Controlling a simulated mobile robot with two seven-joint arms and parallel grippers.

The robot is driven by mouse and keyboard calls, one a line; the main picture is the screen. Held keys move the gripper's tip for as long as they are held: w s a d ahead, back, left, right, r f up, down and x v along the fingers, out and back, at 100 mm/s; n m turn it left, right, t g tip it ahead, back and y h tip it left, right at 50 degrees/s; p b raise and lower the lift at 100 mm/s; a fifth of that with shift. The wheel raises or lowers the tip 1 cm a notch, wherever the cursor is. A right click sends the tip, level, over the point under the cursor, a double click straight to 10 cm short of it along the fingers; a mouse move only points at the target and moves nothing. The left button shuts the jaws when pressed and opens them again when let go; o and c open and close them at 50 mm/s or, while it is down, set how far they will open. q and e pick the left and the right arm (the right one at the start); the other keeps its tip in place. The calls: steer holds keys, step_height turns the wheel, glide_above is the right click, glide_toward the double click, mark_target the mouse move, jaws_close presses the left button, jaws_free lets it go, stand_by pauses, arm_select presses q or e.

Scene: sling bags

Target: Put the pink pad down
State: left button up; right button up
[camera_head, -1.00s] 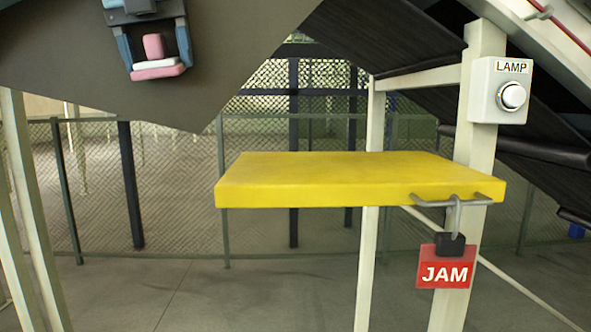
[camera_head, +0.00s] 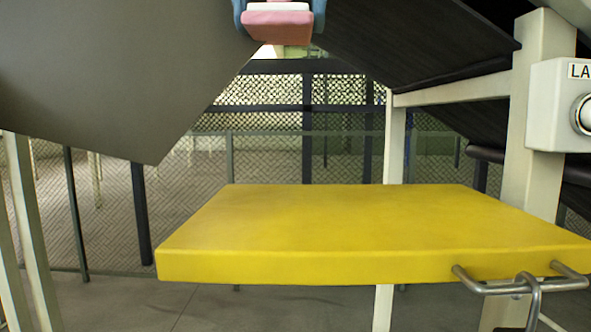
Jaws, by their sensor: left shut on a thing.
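My left gripper (camera_head: 279,14) shows only in part at the top edge, with a blue finger at each side. It is shut on the pink pad (camera_head: 279,26), which has a white strip along its upper side. The pad is in the air, clear of the yellow shelf (camera_head: 360,225), and appears above it in the picture. The rest of the gripper is cut off by the top edge. My right gripper is not in view.
The yellow shelf top is bare. A grey metal bracket (camera_head: 520,282) sticks out at its front right. A pale post (camera_head: 535,120) with a white lamp box (camera_head: 560,110) stands at the right. A large dark slanted panel (camera_head: 90,70) fills the upper left; a mesh fence stands behind.

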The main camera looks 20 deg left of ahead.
arm_select(q)
steer(key=shift+w+d+f, duration=0.15)
steer(key=shift+w+d, duration=0.1)
steer(key=shift+w, duration=0.2)
steer(key=shift+s+a+r, duration=0.1)
steer(key=shift+s+a, duration=0.05)
steer(key=shift+s, duration=0.4)
steer(key=shift+s+a+r, duration=0.1)
steer(key=shift+s+a, duration=0.05)
steer(key=shift+s, duration=0.35)
step_height(320, 180, down, 7)
steer(key=w+b, duration=0.1)
steer(key=b, duration=0.1)
steer(key=p, duration=0.2)
glide_above(282, 220)
step_height(282, 220, down, 6)
steer(key=shift+a+f, duration=0.1)
steer(key=shift+f, duration=0.6)
step_height(282, 220, down, 3)
steer(key=shift+f, duration=0.2)
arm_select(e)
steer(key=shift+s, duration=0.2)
